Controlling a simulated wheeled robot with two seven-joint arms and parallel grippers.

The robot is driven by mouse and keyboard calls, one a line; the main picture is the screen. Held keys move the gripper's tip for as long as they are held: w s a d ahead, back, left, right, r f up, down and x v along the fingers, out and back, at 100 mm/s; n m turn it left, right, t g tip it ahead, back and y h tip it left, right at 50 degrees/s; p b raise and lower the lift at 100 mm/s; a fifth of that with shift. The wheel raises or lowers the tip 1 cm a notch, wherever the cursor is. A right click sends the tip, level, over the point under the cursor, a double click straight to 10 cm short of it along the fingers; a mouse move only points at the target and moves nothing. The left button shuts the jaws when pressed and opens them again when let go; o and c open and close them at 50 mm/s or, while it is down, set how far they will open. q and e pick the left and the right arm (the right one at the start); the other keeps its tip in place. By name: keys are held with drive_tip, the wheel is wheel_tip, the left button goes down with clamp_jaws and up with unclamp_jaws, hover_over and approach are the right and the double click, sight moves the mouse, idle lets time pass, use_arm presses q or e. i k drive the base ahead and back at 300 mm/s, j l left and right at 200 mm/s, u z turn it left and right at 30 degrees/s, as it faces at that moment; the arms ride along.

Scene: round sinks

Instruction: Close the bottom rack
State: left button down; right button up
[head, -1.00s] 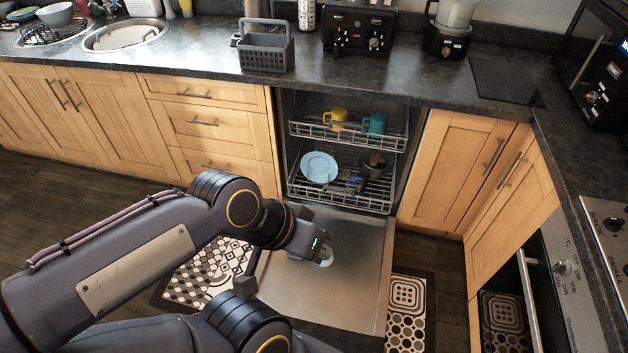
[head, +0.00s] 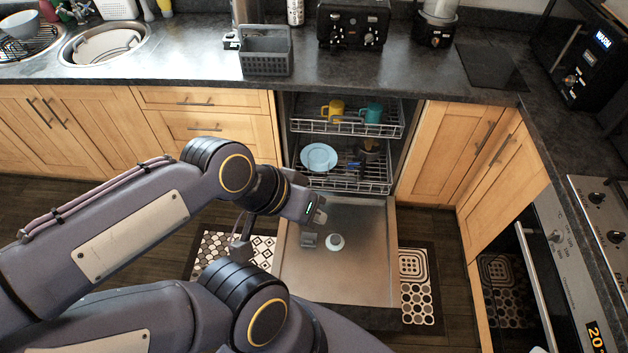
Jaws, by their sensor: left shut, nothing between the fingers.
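The bottom rack (head: 347,184) is a wire rack low in the open dishwasher, its front edge close to the inner end of the lowered door (head: 345,265). It holds a light blue plate (head: 319,157) and a dark cup (head: 369,152). My left gripper (head: 315,230) is shut and empty above the left part of the door, in front of the rack and apart from it. My right gripper does not show.
The upper rack (head: 347,127) holds a yellow mug (head: 333,110) and a teal mug (head: 371,113). A small white round item (head: 335,243) shows over the door. Wooden cabinets flank the dishwasher. A patterned mat (head: 417,285) lies to the right.

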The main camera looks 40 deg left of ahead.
sight(328, 178)
drive_tip(key=k+j+z, duration=0.15)
drive_tip(key=j, duration=0.25)
drive_tip(key=k+j+z, duration=0.1)
drive_tip(key=k+j, duration=0.15)
drive_tip(key=j, duration=0.2)
drive_tip(key=k+j+z, duration=0.15)
drive_tip(key=j, duration=0.2)
drive_tip(key=k+j+z, duration=0.15)
drive_tip(key=k+j, duration=0.15)
drive_tip(key=j+z, duration=0.1)
drive_tip(key=j, duration=0.3)
drive_tip(key=k+j+z, duration=0.15)
drive_tip(key=j, duration=0.25)
drive_tip(key=j+z, duration=0.1)
drive_tip(key=j, duration=0.25)
drive_tip(key=k+j+z, duration=0.1)
drive_tip(key=j, duration=0.3)
drive_tip(key=k+j+z, duration=0.1)
drive_tip(key=j, duration=0.25)
drive_tip(key=i+j+z, duration=0.2)
drive_tip(key=j, duration=0.15)
drive_tip(key=j+z, duration=0.15)
drive_tip(key=j, duration=0.2)
drive_tip(key=i+j+z, duration=0.2)
drive_tip(key=j, duration=0.15)
drive_tip(key=i+z, duration=0.1)
drive_tip(key=i+j, duration=0.05)
drive_tip(key=i, duration=0.05)
